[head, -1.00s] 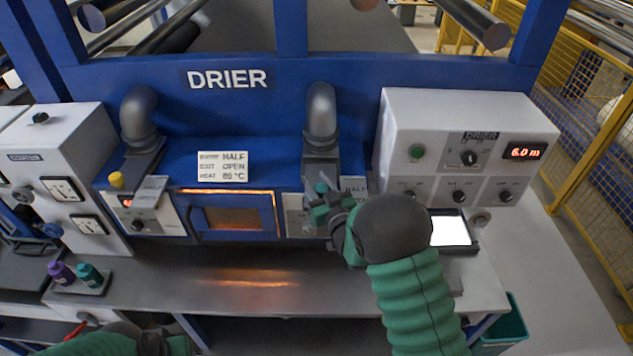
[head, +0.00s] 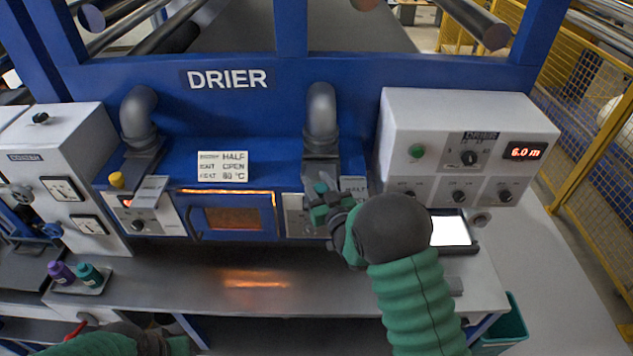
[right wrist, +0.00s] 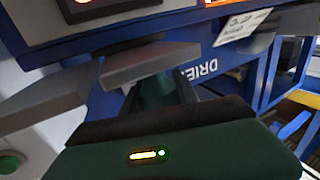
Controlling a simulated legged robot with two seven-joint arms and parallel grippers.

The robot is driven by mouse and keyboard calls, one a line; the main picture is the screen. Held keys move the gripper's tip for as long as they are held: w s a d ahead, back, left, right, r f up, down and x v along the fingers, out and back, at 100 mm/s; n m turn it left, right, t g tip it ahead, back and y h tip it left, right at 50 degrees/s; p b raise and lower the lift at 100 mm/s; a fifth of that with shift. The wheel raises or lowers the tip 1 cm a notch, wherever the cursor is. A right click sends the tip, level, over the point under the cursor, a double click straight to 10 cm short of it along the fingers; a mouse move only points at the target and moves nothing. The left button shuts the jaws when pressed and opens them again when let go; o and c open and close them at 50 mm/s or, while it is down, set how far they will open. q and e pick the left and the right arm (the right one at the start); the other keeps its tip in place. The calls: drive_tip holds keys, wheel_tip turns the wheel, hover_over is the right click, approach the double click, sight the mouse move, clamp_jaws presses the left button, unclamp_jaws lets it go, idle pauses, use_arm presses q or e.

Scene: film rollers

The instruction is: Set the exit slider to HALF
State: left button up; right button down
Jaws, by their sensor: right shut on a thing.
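The exit slider stands under the right-hand duct, with a teal knob (head: 321,187) at the base of the pipe. My right gripper (head: 324,200) is shut on this knob. The gripper and arm hide most of the slider's scale; a plate with blurred lettering (head: 354,184) shows just right of it. In the right wrist view, the green knob (right wrist: 158,90) shows between the dark fingers, close to grey plates (right wrist: 150,62). The slider's exact setting cannot be read. My left gripper (head: 165,344) is low at the bottom left, away from the drier, and its fingers are unclear.
The left duct has a yellow knob (head: 116,180). An oven window (head: 232,217) glows between the ducts. A control box (head: 465,145) stands right, reading 6.0 m. The bench front (head: 230,290) is clear.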

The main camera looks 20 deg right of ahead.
sight(317, 181)
drive_tip(key=shift+w+d+f+b, duration=0.15)
drive_tip(key=shift+w+f+b, duration=0.05)
drive_tip(key=shift+w+b, duration=0.25)
drive_tip(key=shift+w+d+b, duration=0.2)
drive_tip(key=shift+w+b, duration=0.2)
drive_tip(key=shift+w, duration=0.2)
drive_tip(key=shift+w+d+b, duration=0.15)
drive_tip(key=shift+w+b, duration=0.25)
drive_tip(key=shift+w, duration=0.15)
drive_tip(key=shift+w+d+r, duration=0.1)
drive_tip(key=shift+w+r, duration=0.05)
drive_tip(key=shift+w, duration=0.25)
drive_tip(key=c, duration=0.9)
unclamp_jaws()
drive_tip(key=shift+s, duration=0.1)
drive_tip(key=shift+c, duration=0.2)
